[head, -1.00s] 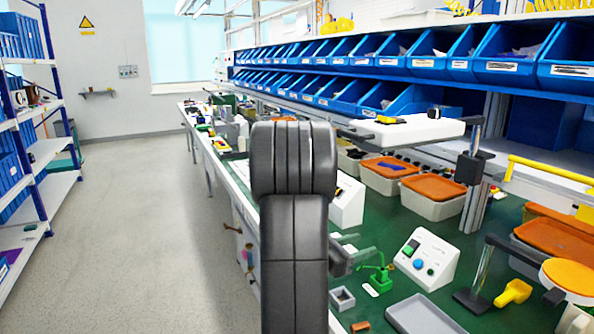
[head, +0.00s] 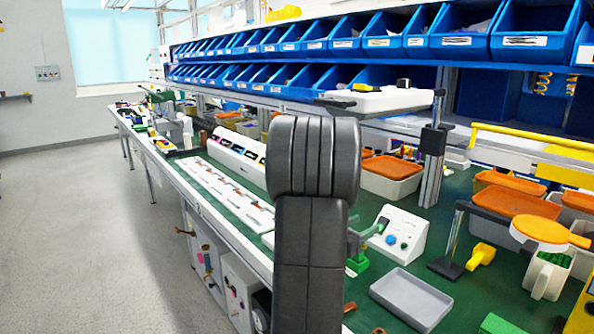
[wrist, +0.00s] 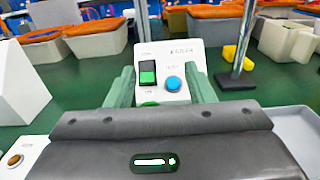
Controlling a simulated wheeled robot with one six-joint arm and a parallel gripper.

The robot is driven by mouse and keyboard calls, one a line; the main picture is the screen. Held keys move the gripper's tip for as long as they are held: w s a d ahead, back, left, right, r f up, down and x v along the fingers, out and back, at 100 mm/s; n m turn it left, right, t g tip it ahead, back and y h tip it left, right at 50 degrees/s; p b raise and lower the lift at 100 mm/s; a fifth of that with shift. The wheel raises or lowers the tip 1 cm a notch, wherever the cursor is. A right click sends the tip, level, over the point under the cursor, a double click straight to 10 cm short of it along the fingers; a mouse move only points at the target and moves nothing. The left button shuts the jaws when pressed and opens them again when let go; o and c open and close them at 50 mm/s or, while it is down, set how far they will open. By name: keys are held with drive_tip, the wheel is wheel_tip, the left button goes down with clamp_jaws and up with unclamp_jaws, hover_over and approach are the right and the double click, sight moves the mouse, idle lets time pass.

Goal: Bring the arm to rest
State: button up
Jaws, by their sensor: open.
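My gripper (wrist: 164,88) is open in the wrist view, its two grey-green fingers apart with nothing held between them. A white control box (wrist: 180,55) shows beyond and between the fingers. It has a black and green switch (wrist: 148,73), a blue round knob or button (wrist: 173,83) and a green round part (wrist: 150,104) mostly hidden by the gripper body. In the head view the control box (head: 411,226) stands on the green bench top, right of my dark arm. My arm hides most of the gripper there; I cannot tell whether it touches the box.
A grey tray (head: 411,298) lies in front of the box. A lamp-like stand (head: 452,237) and a yellow object (head: 481,256) are to its right. Orange-lidded bins (head: 392,178) stand behind, under blue shelf bins (head: 457,40). Grey floor (head: 90,240) is clear at left.

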wheel_tip(320, 180, down, 4)
drive_tip(key=b, duration=0.3)
drive_tip(key=shift+b, duration=0.55)
wheel_tip(320, 180, down, 3)
drive_tip(key=b, duration=0.3)
drive_tip(key=shift+r, duration=0.15)
wheel_tip(320, 180, up, 2)
drive_tip(key=shift+r+p, duration=0.25)
drive_tip(key=shift+p, duration=0.25)
drive_tip(key=shift+s+f+b, duration=0.1)
drive_tip(key=shift+f+b, duration=0.35)
drive_tip(key=shift+b, duration=0.4)
drive_tip(key=shift+f+b, duration=0.75)
drive_tip(key=shift+f, duration=0.1)
